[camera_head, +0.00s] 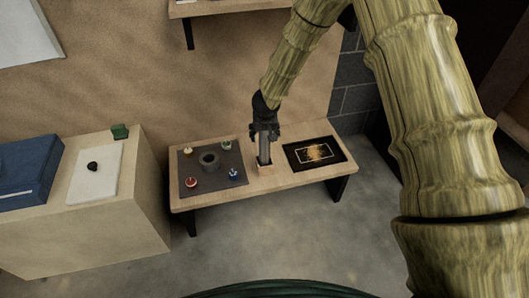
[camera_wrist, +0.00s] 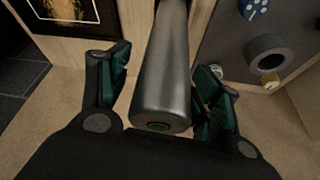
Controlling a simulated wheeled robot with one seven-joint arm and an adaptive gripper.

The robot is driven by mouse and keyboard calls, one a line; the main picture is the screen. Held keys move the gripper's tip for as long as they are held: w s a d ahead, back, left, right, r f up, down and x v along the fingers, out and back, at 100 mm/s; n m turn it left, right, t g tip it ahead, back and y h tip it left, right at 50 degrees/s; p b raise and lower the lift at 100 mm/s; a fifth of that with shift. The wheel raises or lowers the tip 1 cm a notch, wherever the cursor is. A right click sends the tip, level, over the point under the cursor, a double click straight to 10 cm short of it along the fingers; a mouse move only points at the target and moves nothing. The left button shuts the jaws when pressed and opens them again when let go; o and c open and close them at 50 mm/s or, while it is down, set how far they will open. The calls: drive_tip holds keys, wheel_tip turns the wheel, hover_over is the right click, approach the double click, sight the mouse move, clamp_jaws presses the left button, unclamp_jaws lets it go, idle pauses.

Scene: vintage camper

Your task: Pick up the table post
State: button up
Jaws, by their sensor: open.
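The table post is a grey metal cylinder (camera_wrist: 162,75). In the wrist view it stands between the two fingers of my gripper (camera_wrist: 160,100), with its round end near the palm. The right finger is close to the post or touching it; a gap shows between the left finger and the post. In the head view the post (camera_head: 264,152) rises from a small wooden holder (camera_head: 265,170) on the low wooden bench. My gripper (camera_head: 264,134) is above it, pointing down, with open fingers around its upper part. The post's lower end is hidden in the holder.
A dark mat (camera_head: 226,180) with a grey ring (camera_head: 209,160) and several small coloured pieces lies left of the holder. A black framed picture (camera_head: 314,153) lies to its right. A wooden cabinet (camera_head: 75,232) stands at the left. The wall is close behind the bench.

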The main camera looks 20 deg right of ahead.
drive_tip(key=shift+r, duration=0.1)
drive_tip(key=shift+c, duration=0.3)
clamp_jaws()
